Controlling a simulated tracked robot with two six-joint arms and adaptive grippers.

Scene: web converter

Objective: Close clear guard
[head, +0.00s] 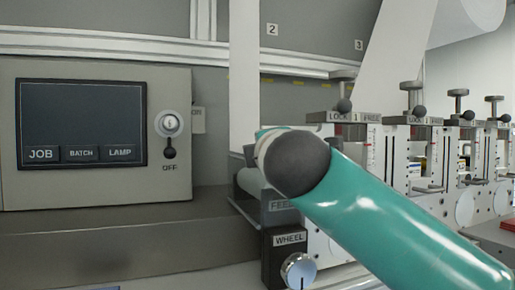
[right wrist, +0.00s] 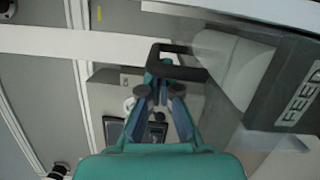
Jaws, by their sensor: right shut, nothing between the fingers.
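My right arm crosses the head view, and its teal link and dark round cap hide the right gripper there. In the right wrist view the right gripper (right wrist: 160,72) is shut and empty. Its fingertips are at or close to a dark loop-shaped handle (right wrist: 185,49) beside the feed roller; I cannot tell whether they touch. No clear panel can be made out, so the guard's position cannot be told. The left gripper is not in view.
The FEED block (right wrist: 298,95) and pale roller (right wrist: 232,66) are right of the fingers. In the head view, a control panel (head: 178,185) stands left, a WHEEL knob (head: 298,270) is below my arm, and several LOCK stations (head: 344,117) line the right. A white web strip (head: 244,75) hangs behind.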

